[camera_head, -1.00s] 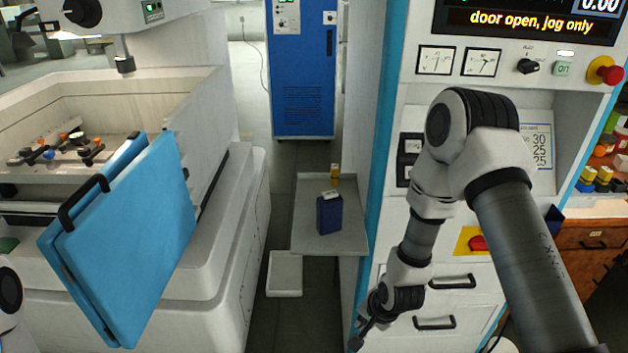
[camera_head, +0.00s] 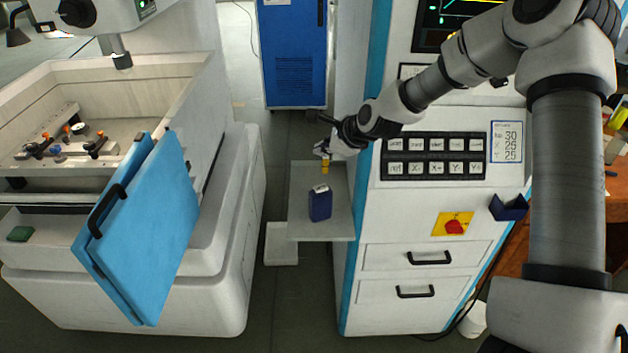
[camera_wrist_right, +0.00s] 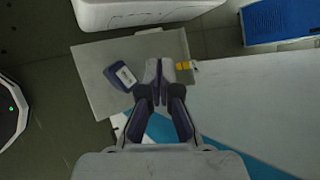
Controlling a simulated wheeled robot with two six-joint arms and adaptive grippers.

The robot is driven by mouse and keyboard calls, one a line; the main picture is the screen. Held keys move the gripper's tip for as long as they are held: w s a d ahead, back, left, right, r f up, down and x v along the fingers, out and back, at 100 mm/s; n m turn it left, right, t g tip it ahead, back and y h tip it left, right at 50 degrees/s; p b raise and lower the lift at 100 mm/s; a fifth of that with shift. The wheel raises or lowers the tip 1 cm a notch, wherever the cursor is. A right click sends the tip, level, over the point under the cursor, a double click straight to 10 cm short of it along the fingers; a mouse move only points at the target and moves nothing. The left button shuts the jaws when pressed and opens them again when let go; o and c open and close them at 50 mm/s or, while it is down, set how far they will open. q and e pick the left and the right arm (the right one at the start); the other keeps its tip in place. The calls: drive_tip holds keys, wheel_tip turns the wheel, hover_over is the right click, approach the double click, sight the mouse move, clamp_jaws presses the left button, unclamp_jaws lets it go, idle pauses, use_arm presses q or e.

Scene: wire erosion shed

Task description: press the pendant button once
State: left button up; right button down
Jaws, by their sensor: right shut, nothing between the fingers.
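A dark blue block-shaped unit with a white patch on top (camera_head: 320,205) stands on the grey side shelf (camera_head: 340,225). It may be the pendant; I cannot make out a button on it. It also shows in the wrist view (camera_wrist_right: 120,78), left of the fingers. My right gripper (camera_head: 321,149) is shut and empty, above the back of the shelf. In the wrist view its fingertips (camera_wrist_right: 158,68) point over the shelf between the blue unit and a small yellow object. My left gripper is not in view.
The small yellow object (camera_head: 325,164) is at the back of the shelf. A white console with a dark keypad (camera_head: 434,157) and a red button on a yellow plate (camera_head: 453,226) stands to the right. An open blue door (camera_head: 140,235) is on the left.

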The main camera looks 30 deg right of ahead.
sight(322, 189)
drive_tip(key=shift+w+f, duration=0.1)
drive_tip(key=shift+f, duration=0.05)
drive_tip(key=shift+f, duration=0.1)
wheel_tip(322, 189, down, 8)
drive_tip(key=b, duration=0.7)
drive_tip(key=shift+f+b, duration=0.15)
drive_tip(key=shift+b, duration=0.2)
drive_tip(key=shift+f, duration=0.15)
idle(0.7)
drive_tip(key=shift+f+b, duration=0.4)
drive_tip(key=shift+b, duration=0.4)
drive_tip(key=shift+f+b, duration=0.4)
drive_tip(key=shift+b, duration=0.15)
idle(0.5)
drive_tip(key=shift+r+p, duration=0.6)
drive_tip(key=shift+r, duration=0.25)
